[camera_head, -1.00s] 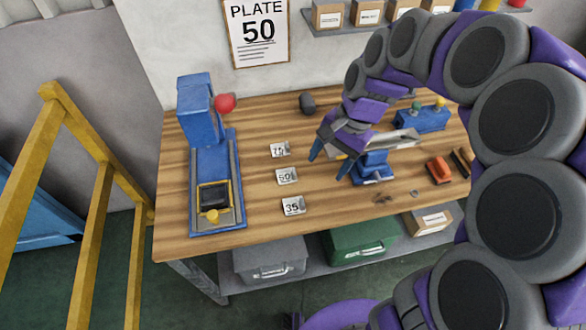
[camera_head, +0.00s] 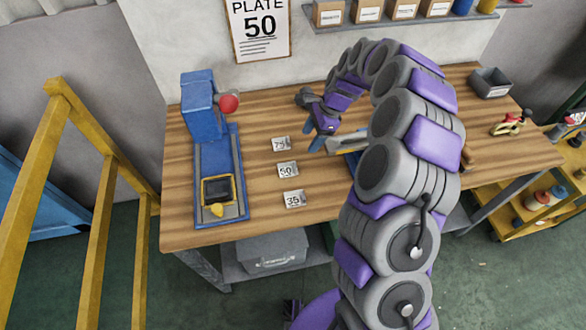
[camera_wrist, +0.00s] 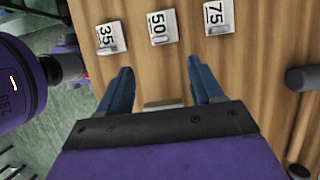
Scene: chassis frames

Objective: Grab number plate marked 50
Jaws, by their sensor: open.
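The number plate marked 50 (camera_head: 287,170) lies on the wooden workbench, between the plate marked 75 (camera_head: 281,144) above it and the plate marked 35 (camera_head: 294,199) below it. In the wrist view the 50 plate (camera_wrist: 162,26) sits at the top, between the 35 plate (camera_wrist: 111,36) on the left and the 75 plate (camera_wrist: 217,17) on the right. My gripper (camera_head: 309,142) is to the right of the plates and apart from them. In the wrist view my gripper (camera_wrist: 161,78) is open, with nothing between its blue fingers, and the 50 plate lies beyond the fingertips.
A blue press-like machine (camera_head: 218,155) with a red knob stands left of the plates. A poster reading PLATE 50 (camera_head: 260,28) hangs on the wall. A grey bin (camera_head: 490,82) sits at the bench's right end. Bare bench (camera_head: 258,185) lies between machine and plates.

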